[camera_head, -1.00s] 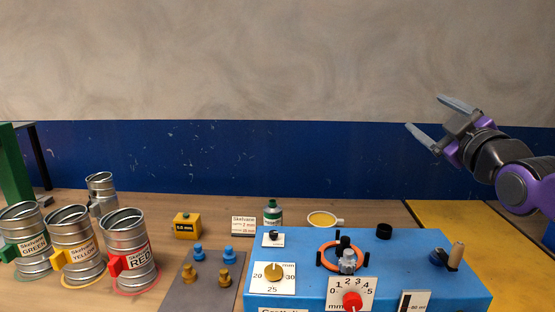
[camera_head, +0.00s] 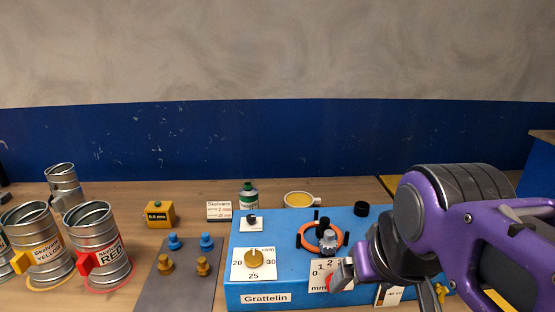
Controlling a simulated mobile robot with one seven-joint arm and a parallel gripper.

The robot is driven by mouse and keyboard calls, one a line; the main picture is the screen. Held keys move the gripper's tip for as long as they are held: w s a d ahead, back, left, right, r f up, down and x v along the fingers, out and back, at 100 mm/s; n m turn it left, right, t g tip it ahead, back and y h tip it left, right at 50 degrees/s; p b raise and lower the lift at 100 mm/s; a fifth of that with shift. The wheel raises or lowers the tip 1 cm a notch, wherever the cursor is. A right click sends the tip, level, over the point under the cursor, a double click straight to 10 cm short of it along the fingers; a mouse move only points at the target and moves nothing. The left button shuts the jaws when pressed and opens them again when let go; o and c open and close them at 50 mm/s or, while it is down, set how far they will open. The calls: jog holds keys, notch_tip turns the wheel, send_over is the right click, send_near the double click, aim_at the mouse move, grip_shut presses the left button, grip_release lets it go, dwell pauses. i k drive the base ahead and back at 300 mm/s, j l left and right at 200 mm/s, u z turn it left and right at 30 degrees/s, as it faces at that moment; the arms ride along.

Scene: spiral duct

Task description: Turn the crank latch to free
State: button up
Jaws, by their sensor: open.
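The blue Grattelin box (camera_head: 290,284) stands on the bench and carries several dials and knobs. The crank, a blue hub with an upright wooden handle at the box's right end, is hidden behind my arm now, so its position cannot be seen. My gripper (camera_head: 386,288) is in front of the box's right half, pointing down and toward the camera. I cannot tell whether a finger touches the box.
An orange ring (camera_head: 308,241) with a grey knob in it and a white dial plate with a yellow knob (camera_head: 254,259) sit on the box. Red (camera_head: 100,242) and yellow (camera_head: 38,243) labelled cans stand left. A grey mat (camera_head: 180,285) holds several small pegs.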

aim_at(442, 291)
jog(key=k+z, duration=0.1)
jog(key=z, duration=0.35)
jog(key=k+l+z, duration=0.1)
jog(key=z, duration=0.35)
jog(key=l+u, duration=0.4)
jog(key=l, duration=0.25)
jog(key=i+l+u, duration=0.25)
jog(key=l+u, duration=0.25)
